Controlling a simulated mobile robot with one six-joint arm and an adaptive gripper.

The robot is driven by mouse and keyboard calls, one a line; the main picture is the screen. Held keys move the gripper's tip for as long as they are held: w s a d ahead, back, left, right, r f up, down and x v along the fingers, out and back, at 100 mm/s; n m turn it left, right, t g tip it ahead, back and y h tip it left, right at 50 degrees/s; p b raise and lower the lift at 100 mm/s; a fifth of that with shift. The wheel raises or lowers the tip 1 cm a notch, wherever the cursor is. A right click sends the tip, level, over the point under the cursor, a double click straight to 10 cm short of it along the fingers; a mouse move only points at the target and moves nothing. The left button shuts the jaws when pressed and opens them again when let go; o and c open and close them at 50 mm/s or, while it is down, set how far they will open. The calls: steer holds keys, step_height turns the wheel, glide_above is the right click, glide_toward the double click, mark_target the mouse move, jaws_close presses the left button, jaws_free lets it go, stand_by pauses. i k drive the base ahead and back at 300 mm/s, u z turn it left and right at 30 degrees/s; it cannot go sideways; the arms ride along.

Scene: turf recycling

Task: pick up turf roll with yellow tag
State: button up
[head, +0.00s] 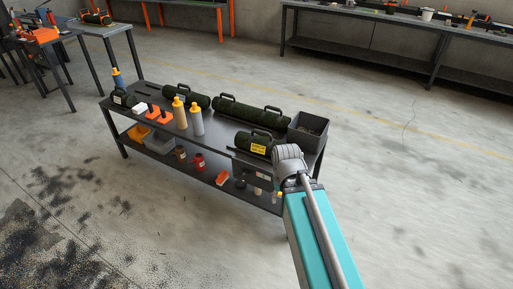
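The turf roll with the yellow tag (253,139) is a short dark green cylinder with a black handle on top. It lies near the front right of the dark workbench (219,126), its yellow label facing me. My arm's grey joint covers the area just right of the roll. My gripper cannot be made out, so its hold and its distance from the roll do not show.
A grey open bin (308,132) stands at the bench's right end. Two yellow-capped bottles (180,115) and orange tools (158,117) stand at the left. The concrete floor (420,190) to the right is clear.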

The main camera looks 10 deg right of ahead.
mark_target(261, 143)
steer(key=z, duration=0.1)
steer(key=i, duration=0.95)
steer(key=u, duration=0.05)
